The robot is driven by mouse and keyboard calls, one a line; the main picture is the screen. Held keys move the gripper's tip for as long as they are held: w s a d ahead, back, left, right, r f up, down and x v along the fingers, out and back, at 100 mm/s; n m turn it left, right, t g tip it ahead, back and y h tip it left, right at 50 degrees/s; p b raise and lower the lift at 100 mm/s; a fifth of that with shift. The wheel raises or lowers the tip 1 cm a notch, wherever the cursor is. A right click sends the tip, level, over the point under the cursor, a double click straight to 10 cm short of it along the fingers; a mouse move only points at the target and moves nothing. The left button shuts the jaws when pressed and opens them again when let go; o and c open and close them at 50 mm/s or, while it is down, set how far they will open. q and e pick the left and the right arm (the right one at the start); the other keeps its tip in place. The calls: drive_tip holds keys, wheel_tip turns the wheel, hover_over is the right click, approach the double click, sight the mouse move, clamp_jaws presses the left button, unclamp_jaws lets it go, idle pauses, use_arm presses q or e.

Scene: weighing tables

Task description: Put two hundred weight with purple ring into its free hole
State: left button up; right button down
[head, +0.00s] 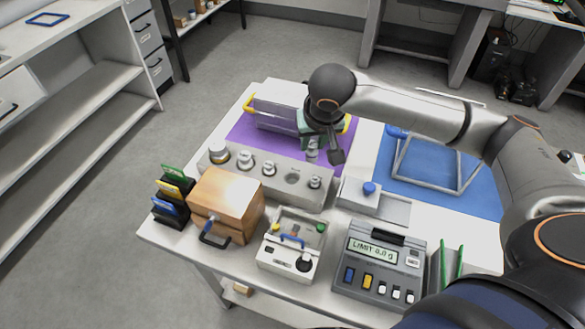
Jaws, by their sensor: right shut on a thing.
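My right gripper (323,148) reaches in from the right and is shut over the weight block. A small silvery weight (311,147) shows at its fingertips, held above the block; a purple ring on it cannot be made out. The grey weight block (240,181) runs across the table at the front edge of the purple mat. Several silvery knobbed weights stand in its holes. One round hole (292,178) is empty, between the weight (268,168) on its left and the small weight (315,181) on its right. My left gripper is out of view.
A wooden box (227,198) and coloured card holders (171,190) stand at the left. A scale (380,267) reading "LIMIT 0.0 g" and a small control box (291,248) are in front. A wire frame (430,185) stands on the blue mat (478,198).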

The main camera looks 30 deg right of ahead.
drive_tip(key=a+f, duration=0.1)
drive_tip(key=w+a+f, duration=0.1)
drive_tip(key=f, duration=0.1)
drive_tip(key=a+f, duration=0.1)
drive_tip(key=f, duration=0.1)
drive_tip(key=shift+w+a+f, duration=0.1)
drive_tip(key=shift+w+a, duration=0.2)
drive_tip(key=shift+a, duration=0.05)
wheel_tip(320, 180, down, 4)
drive_tip(key=shift+w+a+r, duration=0.1)
drive_tip(key=shift+a+r, duration=0.05)
drive_tip(key=shift+r, duration=0.1)
drive_tip(key=c, duration=0.6)
unclamp_jaws()
drive_tip(key=shift+r, duration=0.1)
drive_tip(key=p+v, duration=0.1)
drive_tip(key=v, duration=1.1)
drive_tip(key=shift+a, duration=0.1)
